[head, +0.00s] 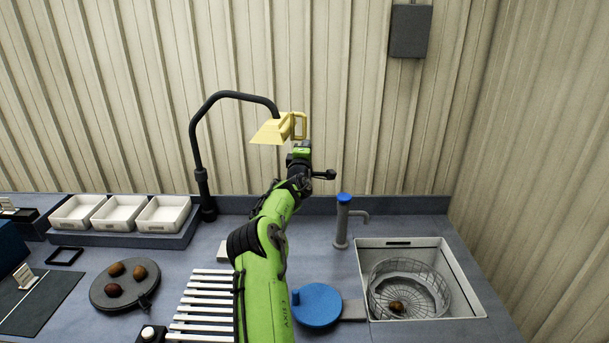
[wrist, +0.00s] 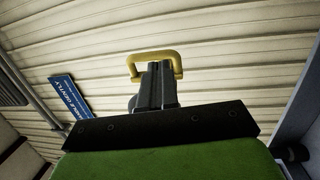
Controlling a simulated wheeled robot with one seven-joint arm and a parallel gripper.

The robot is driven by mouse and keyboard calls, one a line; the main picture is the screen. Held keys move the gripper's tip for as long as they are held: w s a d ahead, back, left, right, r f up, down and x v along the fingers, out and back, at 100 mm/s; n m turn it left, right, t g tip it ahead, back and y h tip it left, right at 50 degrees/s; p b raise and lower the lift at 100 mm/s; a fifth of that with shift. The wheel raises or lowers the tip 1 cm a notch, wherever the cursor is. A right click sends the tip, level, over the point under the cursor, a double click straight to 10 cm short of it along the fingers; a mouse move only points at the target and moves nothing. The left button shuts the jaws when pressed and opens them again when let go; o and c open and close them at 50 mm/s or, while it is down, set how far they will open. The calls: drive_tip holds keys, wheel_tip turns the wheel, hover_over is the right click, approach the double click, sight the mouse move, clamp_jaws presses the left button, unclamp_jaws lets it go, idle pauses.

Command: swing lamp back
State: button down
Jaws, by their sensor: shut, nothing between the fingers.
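The lamp has a yellow shade (head: 271,131) on a curved black arm (head: 193,125) that rises from the back left of the counter. A yellow loop handle (head: 299,124) stands on the shade's right side. My gripper (head: 301,144) is raised just below the handle in the head view, its fingertips mostly hidden. In the wrist view my gripper (wrist: 158,72) has its two fingers together, empty, with the yellow handle (wrist: 153,56) arching over the tips. I cannot tell whether they touch the handle or reach into the loop.
A blue-topped tap (head: 343,220) and a sink (head: 466,306) with a wire basket are at the right. White trays (head: 120,214) stand at the back left. A round grey plate (head: 133,288) holds brown potatoes. The ribbed wall (head: 380,140) is behind the lamp.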

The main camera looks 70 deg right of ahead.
drive_tip(key=f+b+v, duration=0.1)
drive_tip(key=b+v, duration=0.2)
drive_tip(key=v, duration=0.5)
drive_tip(key=shift+w, duration=0.2)
drive_tip(key=shift+w+a, duration=0.1)
